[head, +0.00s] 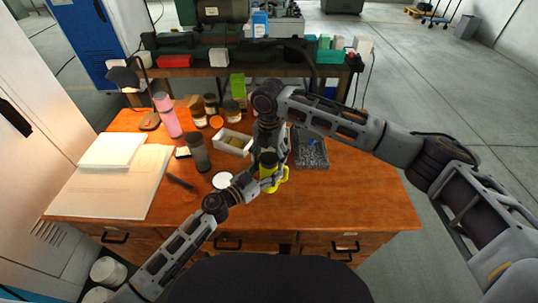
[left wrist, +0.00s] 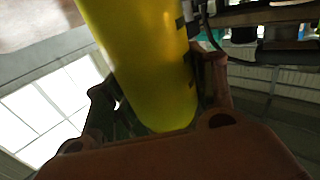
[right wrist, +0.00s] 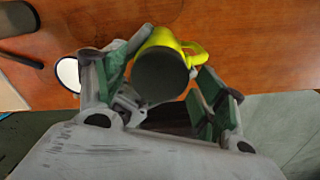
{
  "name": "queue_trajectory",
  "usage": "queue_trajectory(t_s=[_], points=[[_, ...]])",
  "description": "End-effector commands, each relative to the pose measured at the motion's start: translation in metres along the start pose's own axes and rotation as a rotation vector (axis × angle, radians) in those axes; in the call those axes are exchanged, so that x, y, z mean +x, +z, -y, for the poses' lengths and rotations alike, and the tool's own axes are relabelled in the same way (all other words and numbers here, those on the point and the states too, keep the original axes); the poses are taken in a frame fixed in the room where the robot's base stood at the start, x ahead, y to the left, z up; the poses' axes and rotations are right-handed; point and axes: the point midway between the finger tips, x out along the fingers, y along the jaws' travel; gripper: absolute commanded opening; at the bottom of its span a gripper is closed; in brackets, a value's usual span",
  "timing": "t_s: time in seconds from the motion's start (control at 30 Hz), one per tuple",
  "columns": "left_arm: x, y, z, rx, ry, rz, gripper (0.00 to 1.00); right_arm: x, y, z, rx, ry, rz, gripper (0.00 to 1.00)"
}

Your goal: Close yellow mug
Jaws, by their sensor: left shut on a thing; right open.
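The yellow mug (head: 268,184) stands near the front middle of the wooden desk, its handle to the right. My left gripper (head: 257,180) is shut on its side from the left. In the left wrist view the mug's yellow body (left wrist: 145,60) fills the space between the fingers. My right gripper (head: 268,150) points down just above the mug, open. In the right wrist view the mug (right wrist: 187,50) shows between the spread fingers with a dark round top; I cannot tell whether this is a lid or the inside. A white disc (head: 223,181) lies left of the mug.
A white box (head: 234,143) and a dark tray (head: 311,150) stand behind the mug. A dark tumbler (head: 198,154), pink bottle (head: 167,115) and several jars stand at the left and back. The desk's right side (head: 365,190) is clear.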

Motion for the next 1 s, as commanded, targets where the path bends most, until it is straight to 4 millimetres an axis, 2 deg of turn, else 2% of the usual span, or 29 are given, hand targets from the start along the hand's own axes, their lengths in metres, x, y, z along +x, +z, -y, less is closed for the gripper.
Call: queue_trajectory(t_s=[0.1, 0.4, 0.47, 0.67, 1.0], points=[[0.0000, 0.0004, -0.0003, -0.001, 0.001, 0.000, 0.00, 0.0000, 0.0001, 0.0001, 0.000, 0.000, 0.000, 0.68], [0.0000, 0.0004, -0.0003, -0.001, 0.001, 0.000, 0.00, -0.0002, 0.0001, 0.0001, 0.000, 0.000, 0.000, 0.29], [0.0000, 0.0003, -0.0003, -0.001, 0.000, 0.000, 0.00, -0.0002, 0.0001, 0.0001, 0.000, 0.000, 0.000, 0.24], [0.0000, 0.0004, -0.0002, -0.001, 0.000, 0.000, 0.00, 0.0000, -0.0002, -0.0001, 0.033, 0.000, -0.001, 0.23], [-0.0001, 0.0004, -0.0002, -0.001, 0.000, 0.000, 0.00, 0.0006, -0.0004, -0.0001, 0.294, 0.000, -0.001, 0.23]])
